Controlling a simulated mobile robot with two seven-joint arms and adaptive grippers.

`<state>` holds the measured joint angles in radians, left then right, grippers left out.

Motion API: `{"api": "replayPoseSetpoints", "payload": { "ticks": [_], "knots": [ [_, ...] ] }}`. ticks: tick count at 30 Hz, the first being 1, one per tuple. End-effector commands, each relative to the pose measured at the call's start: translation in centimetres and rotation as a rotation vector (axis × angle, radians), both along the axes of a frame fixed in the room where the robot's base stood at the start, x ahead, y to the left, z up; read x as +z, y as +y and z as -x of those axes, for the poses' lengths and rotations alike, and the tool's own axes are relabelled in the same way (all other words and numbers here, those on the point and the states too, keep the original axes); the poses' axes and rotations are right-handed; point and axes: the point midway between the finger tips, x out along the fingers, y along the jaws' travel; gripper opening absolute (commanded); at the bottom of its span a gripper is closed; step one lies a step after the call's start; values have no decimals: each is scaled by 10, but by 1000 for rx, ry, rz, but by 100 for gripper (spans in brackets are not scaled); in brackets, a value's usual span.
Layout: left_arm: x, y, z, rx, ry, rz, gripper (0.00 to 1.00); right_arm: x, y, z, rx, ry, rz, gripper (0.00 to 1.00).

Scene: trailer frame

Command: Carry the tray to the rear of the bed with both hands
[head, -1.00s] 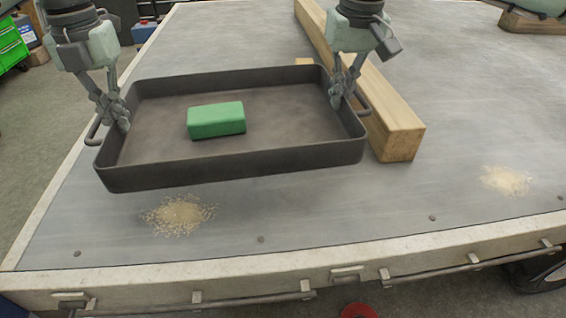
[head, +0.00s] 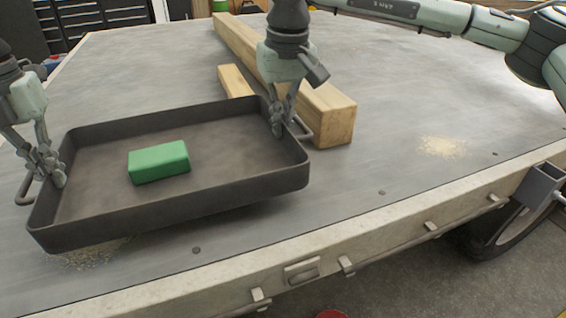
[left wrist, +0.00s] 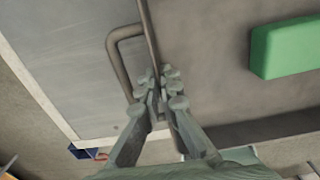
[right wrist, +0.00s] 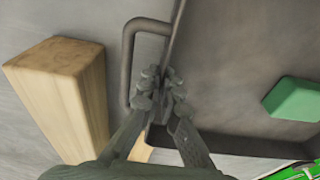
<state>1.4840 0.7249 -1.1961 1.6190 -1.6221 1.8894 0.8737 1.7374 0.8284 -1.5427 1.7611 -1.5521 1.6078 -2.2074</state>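The dark tray (head: 200,214) is held just above the grey trailer bed (head: 330,215), with a green block (head: 160,162) lying inside it. My left gripper (head: 52,172) is shut on the tray's left end wall beside its handle; the left wrist view shows the fingers (left wrist: 162,90) pinching the wall. My right gripper (head: 279,122) is shut on the tray's right end wall beside the other handle (right wrist: 132,60); the right wrist view shows its fingers (right wrist: 165,90) on both sides of the wall. The tray looks roughly level.
A long timber (head: 325,112) lies on the bed close to the tray's right end, with a shorter wood piece (head: 235,82) behind the tray. Sawdust piles lie at the right (head: 441,147) and partly under the tray (head: 85,257). The bed right of the timber is mostly clear.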

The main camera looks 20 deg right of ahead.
Motion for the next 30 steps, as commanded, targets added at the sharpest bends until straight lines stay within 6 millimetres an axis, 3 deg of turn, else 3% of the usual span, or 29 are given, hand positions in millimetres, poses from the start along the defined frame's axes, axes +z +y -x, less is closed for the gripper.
{"api": "replayPoseSetpoints", "payload": {
  "ticks": [8,24,30],
  "knots": [
    [-11,2,0,4,0,-4,0,-11,-3,-1,-5,-1,4,0],
    [-51,2,0,4,0,-4,0,-51,-3,-1,-5,-1,4,0],
    [-47,2,0,3,1,-4,25,-47,-2,0,-4,1,4,25]
  ]
}}
